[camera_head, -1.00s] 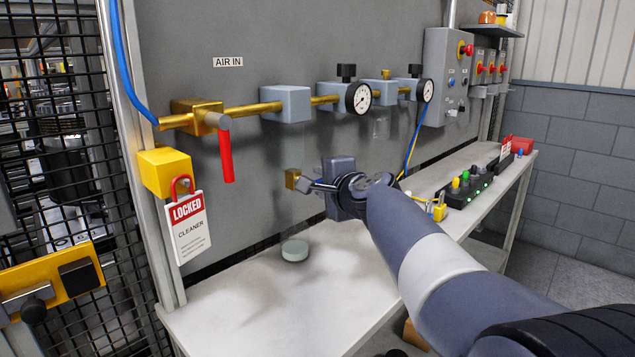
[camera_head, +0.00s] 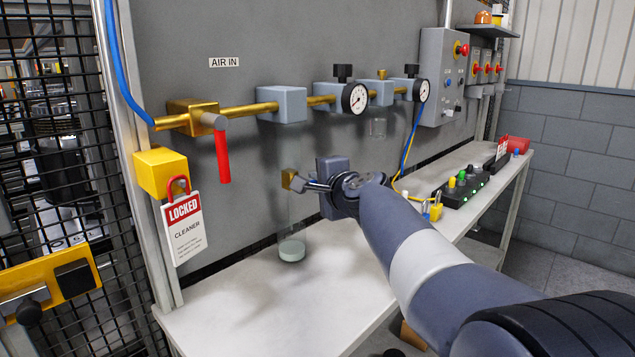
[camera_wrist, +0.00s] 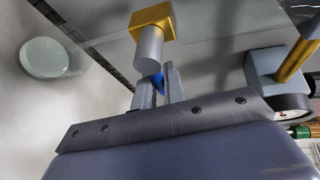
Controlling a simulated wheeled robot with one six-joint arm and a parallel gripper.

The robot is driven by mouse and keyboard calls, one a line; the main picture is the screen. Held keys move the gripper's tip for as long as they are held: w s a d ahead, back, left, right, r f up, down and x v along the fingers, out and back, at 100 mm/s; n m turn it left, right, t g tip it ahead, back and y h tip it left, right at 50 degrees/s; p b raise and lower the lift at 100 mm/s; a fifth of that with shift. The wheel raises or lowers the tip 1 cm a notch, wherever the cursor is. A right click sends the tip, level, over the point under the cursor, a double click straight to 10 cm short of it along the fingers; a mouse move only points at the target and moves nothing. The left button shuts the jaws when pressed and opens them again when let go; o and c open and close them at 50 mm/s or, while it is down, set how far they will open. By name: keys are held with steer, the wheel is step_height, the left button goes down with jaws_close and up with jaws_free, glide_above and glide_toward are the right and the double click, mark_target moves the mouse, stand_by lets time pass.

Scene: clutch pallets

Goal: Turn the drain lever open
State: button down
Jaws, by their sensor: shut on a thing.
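The drain valve is a small brass block (camera_head: 290,179) low on the grey panel, above a clear bowl-like column. The wrist view shows the brass block (camera_wrist: 152,20) with a grey round stem and a short blue lever (camera_wrist: 157,81) below it. My gripper (camera_wrist: 159,90) has its two fingers around the blue lever and is shut on it. The fingers hide most of the lever. In the head view my gripper (camera_head: 318,186) reaches the valve from the right, and the lever cannot be made out there.
A red-handled valve (camera_head: 222,155) and a locked yellow box with a tag (camera_head: 184,228) are to the left. The bench front is clear.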

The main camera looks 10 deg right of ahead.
steer(key=shift+f+b, duration=0.1)
steer(key=shift+b, duration=0.6)
steer(key=shift+n+b, duration=0.3)
steer(key=shift+r, duration=0.25)
steer(key=c, duration=1.5)
jaws_free()
steer(key=v, duration=1)
steer(key=shift+s, duration=0.45)
